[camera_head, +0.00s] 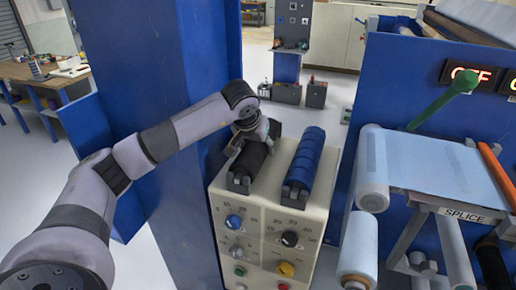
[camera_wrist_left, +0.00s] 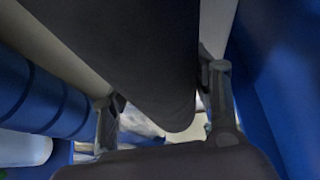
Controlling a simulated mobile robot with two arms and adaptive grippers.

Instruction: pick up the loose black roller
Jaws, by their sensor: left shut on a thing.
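The black roller (camera_head: 248,160) lies on top of the cream control cabinet, at its left side, with its near end by a dark cradle. In the left wrist view the black roller (camera_wrist_left: 130,50) fills the upper middle. My left gripper (camera_head: 250,137) is over the far part of the roller. In the left wrist view the fingers of my left gripper (camera_wrist_left: 160,95) stand one on each side of the roller, shut on it. Whether the roller is clear of its cradle cannot be told. My right gripper is in neither view.
A blue ribbed roller (camera_head: 305,160) sits in a cradle to the right on the cream cabinet (camera_head: 262,235), which has knobs on its front. A blue column (camera_head: 150,60) stands close on the left. A blue machine with pale film rolls (camera_head: 372,170) stands at right.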

